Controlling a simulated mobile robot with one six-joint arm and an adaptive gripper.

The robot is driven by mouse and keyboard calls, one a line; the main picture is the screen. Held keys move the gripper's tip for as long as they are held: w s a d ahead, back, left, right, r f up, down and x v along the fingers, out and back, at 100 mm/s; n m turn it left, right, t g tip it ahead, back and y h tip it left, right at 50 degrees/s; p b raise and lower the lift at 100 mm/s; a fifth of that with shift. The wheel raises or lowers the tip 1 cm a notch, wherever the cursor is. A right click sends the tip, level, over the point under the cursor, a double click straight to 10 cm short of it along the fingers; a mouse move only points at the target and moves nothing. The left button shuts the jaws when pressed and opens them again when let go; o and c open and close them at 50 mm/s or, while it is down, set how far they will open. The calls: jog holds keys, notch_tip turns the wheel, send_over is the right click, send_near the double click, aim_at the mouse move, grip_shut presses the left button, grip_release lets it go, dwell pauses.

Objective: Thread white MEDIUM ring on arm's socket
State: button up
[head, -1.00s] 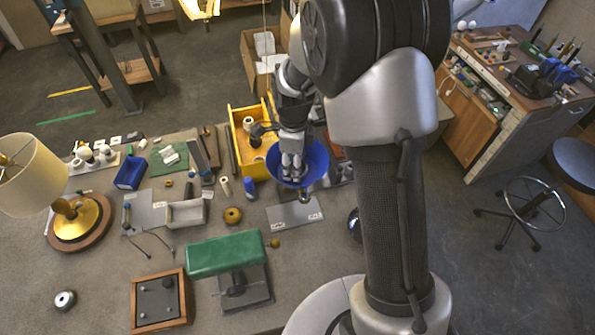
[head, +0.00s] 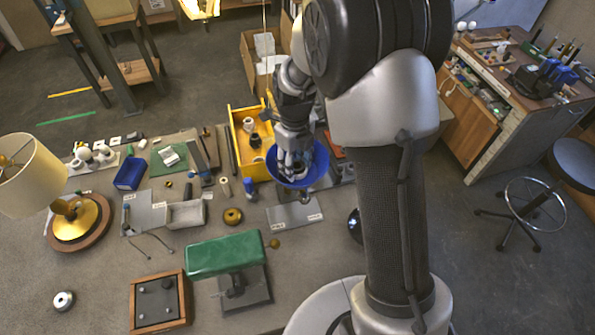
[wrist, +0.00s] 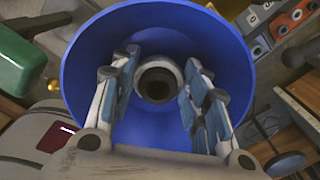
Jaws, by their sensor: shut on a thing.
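The blue shade (head: 318,163) is a bowl opening up toward my gripper; it also fills the middle of the wrist view (wrist: 85,75). My gripper (wrist: 158,78) reaches down inside it, its fingers on both sides of a pale ring (wrist: 157,66) with a dark round centre, at the bottom of the shade. The gripper is shut on this ring. A dark socket seems to show through the ring, but I cannot tell how far the ring sits on it. In the head view my gripper (head: 293,163) hides the ring and the shade's bottom.
A yellow bin (head: 236,118) stands just left of the shade. A grey plate (head: 293,215) lies in front of it. A green-topped stand (head: 226,254) is at front left. A white ring-like part (head: 63,300) lies at far left.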

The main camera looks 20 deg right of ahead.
jog(key=shift+f+m, duration=0.15)
jog(key=shift+m, duration=0.35)
jog(key=o, duration=1.2)
jog(key=shift+o, duration=0.2)
jog(key=shift+w+r, duration=0.1)
jog(key=shift+r, duration=0.1)
jog(key=shift+r, duration=0.35)
notch_tip(320, 180, up, 11)
